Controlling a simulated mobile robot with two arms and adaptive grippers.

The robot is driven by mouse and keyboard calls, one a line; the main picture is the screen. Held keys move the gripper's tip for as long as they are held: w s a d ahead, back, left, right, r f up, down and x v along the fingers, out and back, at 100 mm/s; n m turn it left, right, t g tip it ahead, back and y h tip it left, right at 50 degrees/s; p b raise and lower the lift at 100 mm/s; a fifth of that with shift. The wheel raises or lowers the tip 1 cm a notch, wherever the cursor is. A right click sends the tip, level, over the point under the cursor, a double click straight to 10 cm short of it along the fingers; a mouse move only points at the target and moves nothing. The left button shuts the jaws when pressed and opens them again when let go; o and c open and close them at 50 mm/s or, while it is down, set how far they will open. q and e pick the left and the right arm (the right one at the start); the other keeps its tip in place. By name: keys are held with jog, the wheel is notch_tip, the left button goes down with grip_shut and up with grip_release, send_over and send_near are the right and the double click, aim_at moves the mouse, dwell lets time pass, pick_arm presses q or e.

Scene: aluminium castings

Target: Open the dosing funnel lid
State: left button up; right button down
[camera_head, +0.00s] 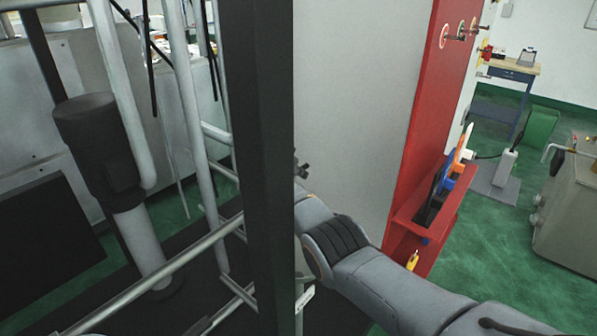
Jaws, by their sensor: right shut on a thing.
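My right arm comes in from the lower right and reaches up to the dark upright post in the middle. Of my right gripper (302,168), only a small dark part shows at the post's right edge, in front of a large grey panel. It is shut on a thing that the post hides. The dosing funnel and its lid cannot be made out. My left gripper is not in view.
The dark post (262,120) stands close in front. Metal tubes (180,90) and a dark cylinder (88,135) fill the left. The grey panel (355,90) and a red rack (418,130) stand behind my arm. Green floor (480,250) is open at the right.

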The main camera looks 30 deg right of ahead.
jog(key=shift+w+r, duration=0.1)
dwell(0.4)
jog(key=c, duration=1.3)
grip_release()
jog(key=shift+c, duration=0.2)
notch_tip(320, 180, up, 10)
jog(key=shift+f, duration=0.1)
